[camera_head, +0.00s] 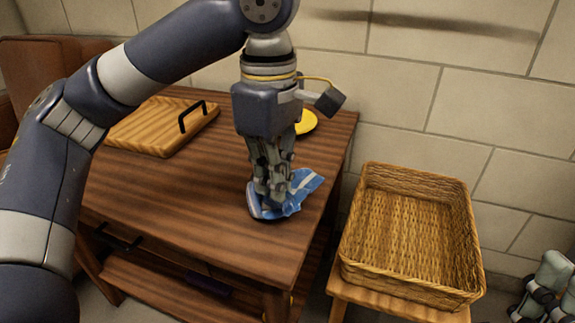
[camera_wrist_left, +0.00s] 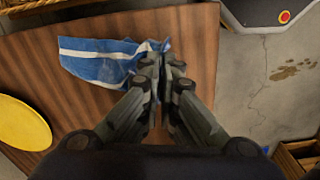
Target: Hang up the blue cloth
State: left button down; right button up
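The blue cloth (camera_head: 303,187) with a pale stripe lies crumpled on the right side of the wooden table (camera_head: 190,185). My left gripper (camera_head: 269,203) points down at the cloth's near edge. In the left wrist view the fingertips (camera_wrist_left: 161,62) of this gripper are close together on the bunched right end of the cloth (camera_wrist_left: 95,68). The rest of the cloth spreads flat to the left. The fingertips hide part of the cloth. Grey-green finger parts at the lower right edge look like my right gripper (camera_head: 545,287), cut off by the frame.
A wooden board with a black handle (camera_head: 160,127) lies on the table's left. A yellow plate (camera_head: 307,122) sits behind my left gripper, partly hidden. A wicker basket (camera_head: 467,250) stands on a wooden stand to the right. A block wall rises behind. Bare tabletop lies left of the gripper.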

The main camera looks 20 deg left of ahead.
pick_arm(q)
jog(key=shift+s+a+f+b, duration=0.15)
jog(key=shift+s+f+b, duration=0.2)
jog(key=shift+s+f, duration=0.2)
jog(key=shift+s+a+f+b, duration=0.15)
jog(key=shift+s+f+b, duration=0.2)
jog(key=shift+s+f, duration=0.2)
jog(key=shift+r, duration=0.1)
notch_tip(320, 180, up, 31)
jog(key=p, duration=3.4)
jog(key=w+d+r, duration=0.1)
jog(key=w+d, duration=0.1)
jog(key=w, duration=0.7)
jog(key=w+d+r, duration=0.1)
jog(key=w+d, duration=0.2)
jog(key=w, duration=0.6)
jog(key=shift+w+r, duration=0.2)
jog(key=shift+r, duration=0.2)
